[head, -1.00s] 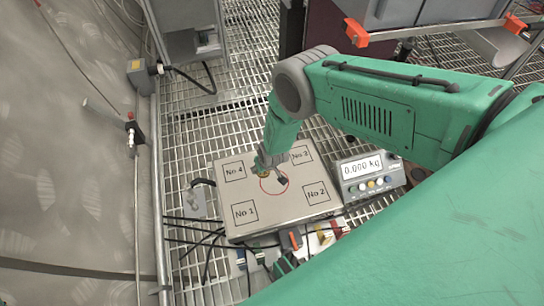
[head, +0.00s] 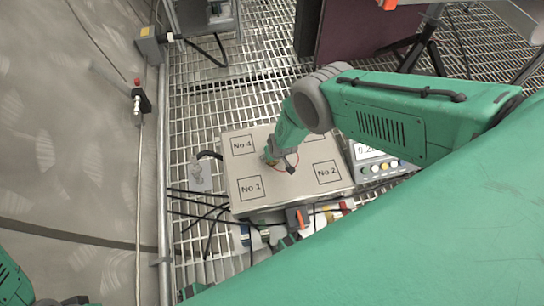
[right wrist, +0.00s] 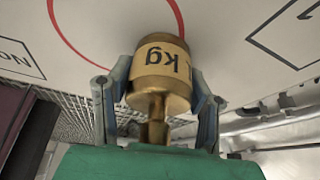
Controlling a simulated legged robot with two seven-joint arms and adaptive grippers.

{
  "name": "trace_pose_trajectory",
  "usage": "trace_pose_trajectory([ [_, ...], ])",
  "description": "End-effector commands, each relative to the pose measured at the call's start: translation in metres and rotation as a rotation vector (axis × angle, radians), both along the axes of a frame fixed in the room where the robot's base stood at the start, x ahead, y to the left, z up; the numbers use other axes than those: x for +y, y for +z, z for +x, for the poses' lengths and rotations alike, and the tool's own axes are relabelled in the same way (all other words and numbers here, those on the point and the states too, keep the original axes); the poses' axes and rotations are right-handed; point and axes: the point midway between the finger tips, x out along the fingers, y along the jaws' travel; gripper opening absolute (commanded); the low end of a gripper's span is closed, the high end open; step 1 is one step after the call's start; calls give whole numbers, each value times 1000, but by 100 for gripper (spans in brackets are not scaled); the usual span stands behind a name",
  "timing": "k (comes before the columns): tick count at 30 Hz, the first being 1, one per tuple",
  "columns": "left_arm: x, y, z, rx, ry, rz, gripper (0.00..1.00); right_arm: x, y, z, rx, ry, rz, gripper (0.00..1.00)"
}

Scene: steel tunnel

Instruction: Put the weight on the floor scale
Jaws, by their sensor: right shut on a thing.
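The brass weight (right wrist: 160,65), marked "kg", sits between the two fingers of my right gripper (right wrist: 158,100) in the right wrist view. The plate also shows in the right wrist view (right wrist: 225,30). The weight's end is at the plate, partly inside the circle. The scale's display (head: 367,151) is partly covered by my arm and shows "0.2". A bit of my left arm and gripper (head: 74,301) shows at the bottom left.
The plate carries marked squares such as No 1 (head: 251,188) and No 2 (head: 327,172). Cables and small tools (head: 300,218) lie along its near edge. A rail (head: 164,200) and wall stand at left. Open grating (head: 230,98) lies behind the scale.

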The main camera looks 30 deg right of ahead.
Motion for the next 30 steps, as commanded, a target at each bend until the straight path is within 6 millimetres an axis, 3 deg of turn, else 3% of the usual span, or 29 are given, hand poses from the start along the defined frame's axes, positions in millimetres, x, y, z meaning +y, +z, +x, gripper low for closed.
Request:
trace_pose_trajectory([
  [5, 0, 1, 0, 0, 0, 0, 40, 0, 1, 2, -4, 0, 0, 0],
  [6, 0, 1, 0, 0, 0, 0, 40, 0, 0, 0, 0, 0, 0, 60],
  [7, 0, 1, 0, 0, 0, 0, 40, 0, 0, 0, 0, 0, 0, 67],
  [19, 0, 4, 0, 0, 0, 0, 40, 0, 4, -1, 1, -1, 0, 67],
  [23, 0, 18, 0, 0, 0, 0, 40, 0, 21, -6, 1, -2, 1, 67],
  [30, 0, 54, 1, -1, 0, 0, 40, 1, 67, -24, 2, -1, 1, 67],
])
